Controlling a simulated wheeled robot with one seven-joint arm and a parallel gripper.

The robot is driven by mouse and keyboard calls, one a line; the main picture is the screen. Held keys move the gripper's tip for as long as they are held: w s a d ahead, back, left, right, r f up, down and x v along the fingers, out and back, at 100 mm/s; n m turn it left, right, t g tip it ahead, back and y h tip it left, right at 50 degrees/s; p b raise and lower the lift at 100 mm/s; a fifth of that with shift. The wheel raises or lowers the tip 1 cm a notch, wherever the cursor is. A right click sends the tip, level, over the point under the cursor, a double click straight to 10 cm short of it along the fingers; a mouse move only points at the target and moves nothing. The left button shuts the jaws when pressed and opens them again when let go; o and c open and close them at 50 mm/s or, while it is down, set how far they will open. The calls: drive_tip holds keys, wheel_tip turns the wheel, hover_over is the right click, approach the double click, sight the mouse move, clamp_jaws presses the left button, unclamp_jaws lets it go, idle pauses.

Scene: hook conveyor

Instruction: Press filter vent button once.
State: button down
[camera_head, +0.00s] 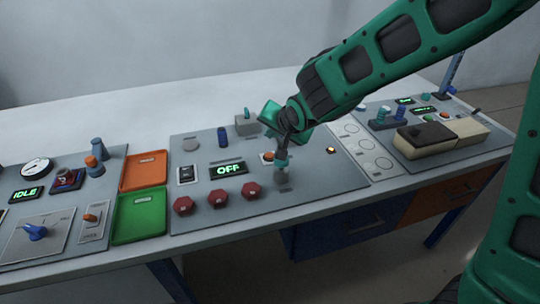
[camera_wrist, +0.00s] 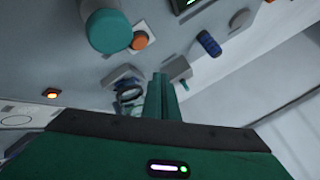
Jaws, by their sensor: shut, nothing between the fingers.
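A round orange button (camera_head: 268,157) sits on a pale plate in the middle panel; it also shows in the wrist view (camera_wrist: 140,40). No label is readable, so I cannot tell that it is the filter vent button. My gripper (camera_head: 283,148) is shut and empty, close over the panel beside this button, and partly covers its surroundings in the head view. In the wrist view the shut fingers (camera_wrist: 161,80) end a little below the orange button, apart from it in the picture. A grey post with a teal cap (camera_wrist: 107,30) stands right beside the button.
A display (camera_head: 229,169) reads OFF, with red knobs (camera_head: 216,196) in front. A grey box with a teal toggle (camera_head: 246,124) and a blue cylinder (camera_head: 222,137) stand behind. An amber light (camera_head: 331,150) glows at right. Orange (camera_head: 144,171) and green (camera_head: 139,215) trays lie left.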

sight(271, 157)
drive_tip(key=shift+f, duration=2.45)
drive_tip(key=shift+f, duration=0.15)
drive_tip(key=shift+s+f, duration=0.1)
drive_tip(key=shift+f, duration=0.15)
drive_tip(key=shift+f, duration=0.4)
idle(0.8)
idle(0.4)
drive_tip(key=shift+r, duration=0.85)
drive_tip(key=shift+r, duration=0.1)
drive_tip(key=shift+r, duration=2.4)
